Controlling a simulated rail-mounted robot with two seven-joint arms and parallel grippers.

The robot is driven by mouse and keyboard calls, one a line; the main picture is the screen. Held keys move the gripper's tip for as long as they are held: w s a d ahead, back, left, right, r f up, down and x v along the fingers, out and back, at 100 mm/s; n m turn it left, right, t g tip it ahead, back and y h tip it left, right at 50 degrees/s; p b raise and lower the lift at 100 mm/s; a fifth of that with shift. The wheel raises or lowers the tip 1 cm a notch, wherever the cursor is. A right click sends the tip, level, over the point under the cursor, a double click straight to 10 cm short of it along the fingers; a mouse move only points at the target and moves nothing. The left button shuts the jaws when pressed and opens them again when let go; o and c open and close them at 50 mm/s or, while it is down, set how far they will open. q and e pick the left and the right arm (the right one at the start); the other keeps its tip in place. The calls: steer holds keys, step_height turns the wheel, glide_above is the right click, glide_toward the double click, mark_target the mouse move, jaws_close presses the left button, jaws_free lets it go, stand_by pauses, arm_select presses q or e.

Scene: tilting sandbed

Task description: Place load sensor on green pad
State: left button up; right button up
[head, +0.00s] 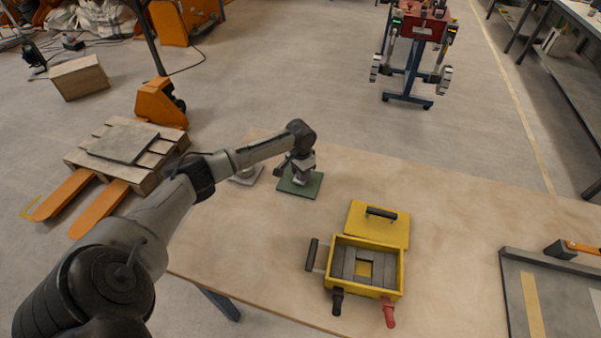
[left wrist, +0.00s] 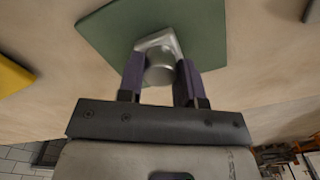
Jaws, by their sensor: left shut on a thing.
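The green pad (head: 312,187) lies flat on the wooden table near its back left part; it fills the upper middle of the left wrist view (left wrist: 205,35). My left gripper (head: 301,174) is over the pad with its fingers pointing down. In the left wrist view its two dark fingers (left wrist: 161,75) are shut on the load sensor (left wrist: 160,48), a silver-grey metal piece with a squarish base and a round body. The sensor is over the pad; I cannot tell whether it touches it. My right gripper is in neither view.
A light grey plate (head: 247,176) lies left of the pad, partly behind my arm. A yellow box (head: 400,282) with grey blocks and a yellow lid (head: 365,232) is at front right. A grey tray (head: 512,290) is at far right. Bare table (head: 460,210) lies between.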

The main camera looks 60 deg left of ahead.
arm_select(q)
steer(key=o, duration=1)
steer(key=shift+f, duration=0.1)
steer(key=shift+r, duration=0.3)
step_height(320, 180, up, 12)
steer(key=p, duration=0.2)
steer(key=shift+f+p, duration=0.1)
steer(key=shift+p, duration=0.2)
